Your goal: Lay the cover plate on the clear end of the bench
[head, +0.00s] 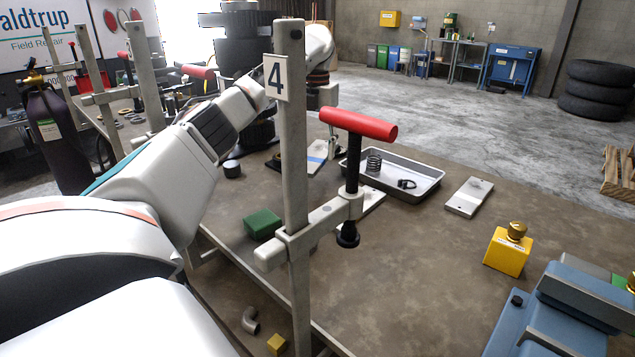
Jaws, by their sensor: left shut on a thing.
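My left arm reaches in from the left and over the bench (420,290), passing behind the upright post of a clamp. My left gripper (334,146) points down beyond the post, partly hidden by the red-handled clamp. It is shut at a pale plate (317,158) with a blue patch, whose right side meets the fingers; the exact grip is hard to see. Another flat grey plate (469,197) with a small round feature lies on the bench, right of the tray. I cannot tell for sure which plate is the cover plate. My right gripper is out of view.
The clamp post (293,180) marked 4, with a red handle (358,124), stands at the bench's near edge. A grey tray (425,190) holds a spring and a dark clip. A yellow block (508,252), green block (262,223) and blue fixture (560,320) surround bare bench in front.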

